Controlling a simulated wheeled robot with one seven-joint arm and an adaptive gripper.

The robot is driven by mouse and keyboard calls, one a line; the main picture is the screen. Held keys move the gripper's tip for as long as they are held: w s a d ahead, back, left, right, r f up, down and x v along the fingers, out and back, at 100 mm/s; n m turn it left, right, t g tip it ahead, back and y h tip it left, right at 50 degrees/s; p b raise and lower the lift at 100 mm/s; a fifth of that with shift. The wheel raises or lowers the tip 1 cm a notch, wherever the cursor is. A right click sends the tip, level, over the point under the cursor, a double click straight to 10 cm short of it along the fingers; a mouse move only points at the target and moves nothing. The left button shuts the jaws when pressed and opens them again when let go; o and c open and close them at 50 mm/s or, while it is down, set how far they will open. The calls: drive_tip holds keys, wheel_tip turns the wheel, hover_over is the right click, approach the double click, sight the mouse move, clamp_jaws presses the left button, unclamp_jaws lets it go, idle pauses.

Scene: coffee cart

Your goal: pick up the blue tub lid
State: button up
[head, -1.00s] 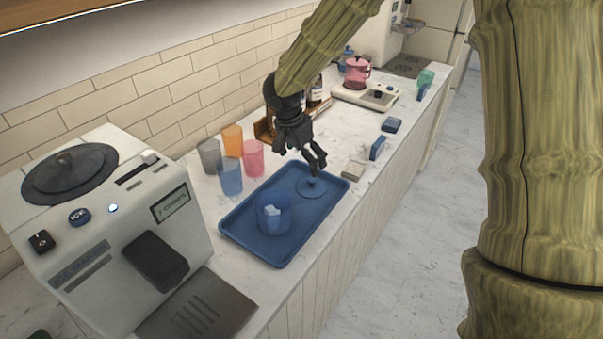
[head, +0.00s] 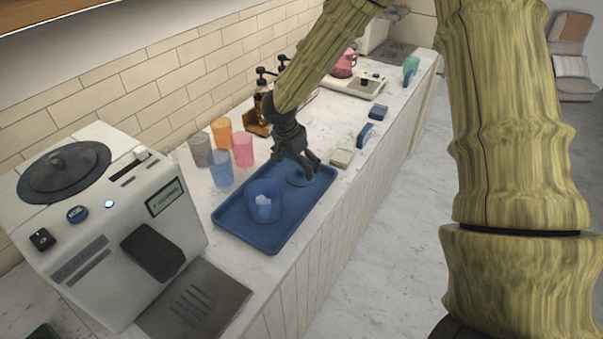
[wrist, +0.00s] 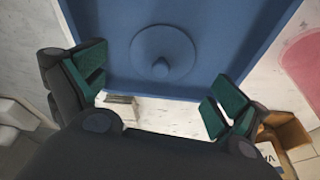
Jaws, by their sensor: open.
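The blue tub lid (wrist: 163,52) is a round disc with a small knob in its middle. It lies flat on the blue tray (head: 240,238), toward the tray's far end; in the head view the lid (head: 299,180) is partly hidden by my gripper. My gripper (head: 312,172) is open and empty above the lid. In the wrist view, the two green-padded fingers of my gripper (wrist: 152,95) are wide apart, with the lid's knob showing between and beyond them. A blue tub (head: 264,204) with pale pieces in it stands on the same tray, nearer the ice machine.
Grey, orange, pink and blue cups (head: 221,168) stand left of the tray. A white ice machine (head: 110,225) fills the near left. Beyond the tray are a beige block (head: 342,158), blue boxes (head: 366,133) and a scale (head: 353,84). Pump bottles (head: 263,92) stand by the wall.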

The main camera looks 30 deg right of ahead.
sight(300, 171)
drive_tip(key=shift+w+p+x, duration=0.2)
drive_tip(key=shift+p+x, duration=0.15)
drive_tip(key=shift+x, duration=0.7)
drive_tip(key=shift+s+d+f, duration=0.1)
drive_tip(key=shift+d+f, duration=0.05)
drive_tip(key=shift+f, duration=0.55)
drive_tip(key=shift+f, duration=0.1)
drive_tip(key=c, duration=1)
drive_tip(key=shift+s, duration=0.1)
drive_tip(key=c, duration=0.4)
